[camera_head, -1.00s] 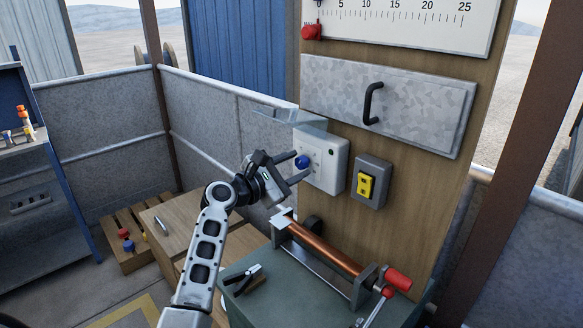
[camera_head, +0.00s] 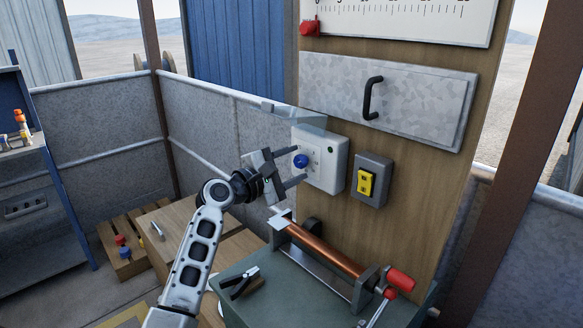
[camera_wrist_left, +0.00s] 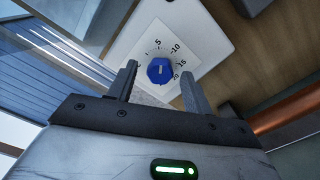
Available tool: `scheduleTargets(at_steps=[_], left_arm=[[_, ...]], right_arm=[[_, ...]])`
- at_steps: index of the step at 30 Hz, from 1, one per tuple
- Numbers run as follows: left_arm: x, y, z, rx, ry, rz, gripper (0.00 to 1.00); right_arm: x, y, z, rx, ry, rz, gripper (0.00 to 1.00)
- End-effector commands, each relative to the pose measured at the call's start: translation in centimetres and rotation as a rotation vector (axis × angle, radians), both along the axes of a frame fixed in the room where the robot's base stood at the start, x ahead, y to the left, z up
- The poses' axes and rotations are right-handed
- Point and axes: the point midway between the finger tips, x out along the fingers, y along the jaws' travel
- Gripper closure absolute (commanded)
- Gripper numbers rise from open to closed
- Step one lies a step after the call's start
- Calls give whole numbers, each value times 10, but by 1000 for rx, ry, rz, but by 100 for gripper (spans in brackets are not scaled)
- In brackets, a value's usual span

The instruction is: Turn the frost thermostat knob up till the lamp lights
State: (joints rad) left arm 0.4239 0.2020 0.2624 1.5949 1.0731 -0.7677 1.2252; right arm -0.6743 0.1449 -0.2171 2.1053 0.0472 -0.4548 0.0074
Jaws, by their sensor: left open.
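The frost thermostat is a white box (camera_head: 325,172) on the wooden panel, with a blue knob (camera_head: 301,161) on its front. In the left wrist view the blue knob (camera_wrist_left: 160,70) sits in a dial marked 5, 10, 15 and more. A small dark green lamp (camera_head: 331,149) at the box's upper right looks unlit. My left gripper (camera_head: 294,168) is open, its fingers pointing at the box on either side of the knob. In the left wrist view the fingers (camera_wrist_left: 158,85) flank the knob with gaps. My right gripper is not in view.
A clear cover (camera_head: 300,117) juts out above the knob. A grey box with a yellow switch (camera_head: 366,183) is to the right. Below stands a copper tube in a clamp rig (camera_head: 325,247) on a green bench, with pliers (camera_head: 240,280). A metal door with a black handle (camera_head: 372,98) is above.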

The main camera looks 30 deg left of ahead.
Motion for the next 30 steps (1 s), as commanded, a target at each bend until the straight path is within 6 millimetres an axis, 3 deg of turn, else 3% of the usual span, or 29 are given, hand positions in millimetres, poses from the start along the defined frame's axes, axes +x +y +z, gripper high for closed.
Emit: scheduleTargets(at_steps=[20, 30], left_arm=[[-53, 19, 0, -2, 3, 0, 50], [-57, 20, 0, -3, 1, 0, 50]], right_arm=[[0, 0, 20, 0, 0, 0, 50], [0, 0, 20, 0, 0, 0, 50]])
